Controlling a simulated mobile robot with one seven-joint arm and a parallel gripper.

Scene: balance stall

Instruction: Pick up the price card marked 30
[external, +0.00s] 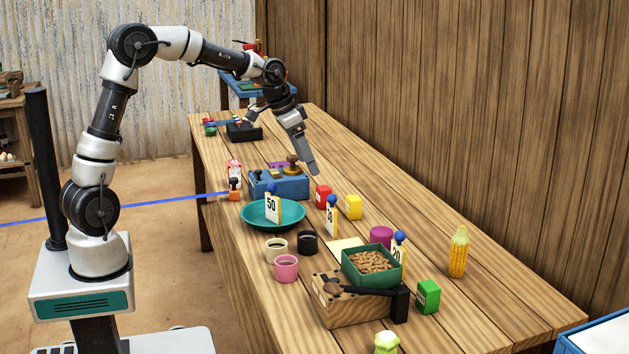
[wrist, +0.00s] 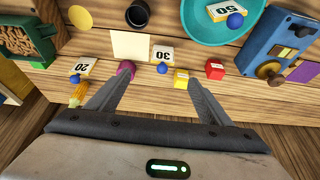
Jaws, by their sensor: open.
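The price card marked 30 (external: 331,219) stands on the wooden table, white with a yellow edge and a blue ball on top. In the wrist view the 30 card (wrist: 161,54) appears upside down, beyond the fingertips and roughly centred between them. My gripper (external: 312,172) is above the table, up and to the left of the card in the external view. In the wrist view my gripper (wrist: 160,83) is open, with nothing held between its fingers. Other cards are marked 50 (external: 272,207) and 20 (external: 397,248).
A yellow block (external: 353,207) and a red block (external: 323,196) stand close to the 30 card. A teal plate (external: 252,224) lies to its left, with a black cup (external: 307,242) in front. A green box (external: 371,282) of brown pieces stands nearer the front.

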